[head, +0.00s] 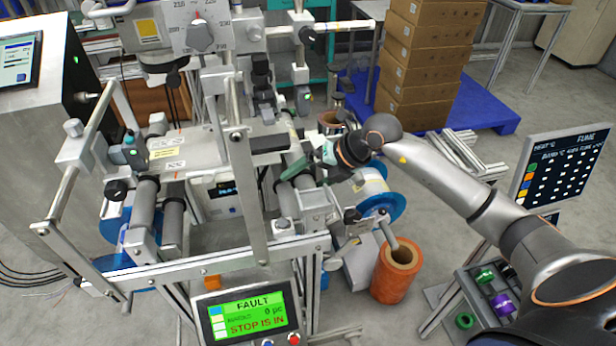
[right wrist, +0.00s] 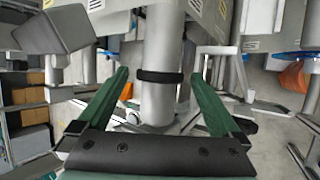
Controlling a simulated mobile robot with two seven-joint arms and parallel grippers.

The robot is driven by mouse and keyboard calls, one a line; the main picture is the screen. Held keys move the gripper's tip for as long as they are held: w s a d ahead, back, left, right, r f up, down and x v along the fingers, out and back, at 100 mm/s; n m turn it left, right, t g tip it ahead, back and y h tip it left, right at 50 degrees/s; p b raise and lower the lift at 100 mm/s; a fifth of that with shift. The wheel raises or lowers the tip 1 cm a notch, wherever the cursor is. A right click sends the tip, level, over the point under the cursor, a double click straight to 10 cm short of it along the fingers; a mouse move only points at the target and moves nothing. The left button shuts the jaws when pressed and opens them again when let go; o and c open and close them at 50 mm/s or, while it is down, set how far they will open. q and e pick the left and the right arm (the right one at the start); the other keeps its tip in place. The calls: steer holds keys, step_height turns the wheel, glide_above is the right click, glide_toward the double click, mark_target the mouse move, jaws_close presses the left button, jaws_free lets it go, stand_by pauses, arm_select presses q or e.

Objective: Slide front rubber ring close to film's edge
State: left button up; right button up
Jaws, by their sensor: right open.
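In the right wrist view a black rubber ring (right wrist: 159,77) sits around a pale grey roller (right wrist: 158,45). Bare roller shows on both sides of the ring. My right gripper (right wrist: 158,92) is open, with one green finger on each side of the roller and a visible gap to it. In the head view my right gripper (head: 296,168) reaches over the right side of the machine, among its rollers. The ring cannot be made out there. A blue reel with pale film (head: 374,188) is just right of the gripper. The film's edge on the roller is not clear. My left gripper is not in view.
Metal frame bars (head: 245,200) and grey rollers (head: 145,205) crowd the space left of the gripper. A screen (head: 245,318) reads FAULT. An orange roll (head: 393,275) stands on the floor, near a bin of coloured rings (head: 487,295). Stacked boxes (head: 425,60) stand behind.

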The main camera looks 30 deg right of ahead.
jaws_close()
stand_by(0.8)
